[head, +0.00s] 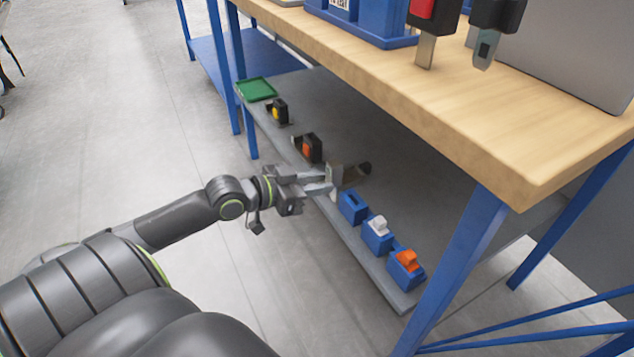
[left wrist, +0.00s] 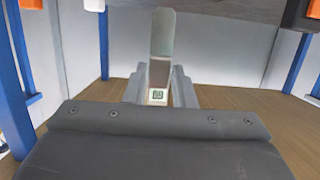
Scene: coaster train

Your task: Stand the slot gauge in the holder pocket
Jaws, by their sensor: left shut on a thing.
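My left gripper (head: 322,181) reaches in over the lower shelf's front edge. In the left wrist view the gauge (left wrist: 160,45) is a pale metallic strip with a small label, between the two grey fingers. A blue holder (head: 352,207) with a dark pocket on top, apparently empty, stands just right of and below the gripper. The gauge is above the shelf, apart from this pocket. Its lower end is partly hidden by the fingers. My right gripper is not in view.
Two more blue holders hold a white piece (head: 377,224) and an orange piece (head: 406,260). Two black items, one with yellow (head: 278,111) and one with orange (head: 308,148), and a green tray (head: 256,90) stand farther back. The wooden benchtop (head: 530,150) overhangs the shelf.

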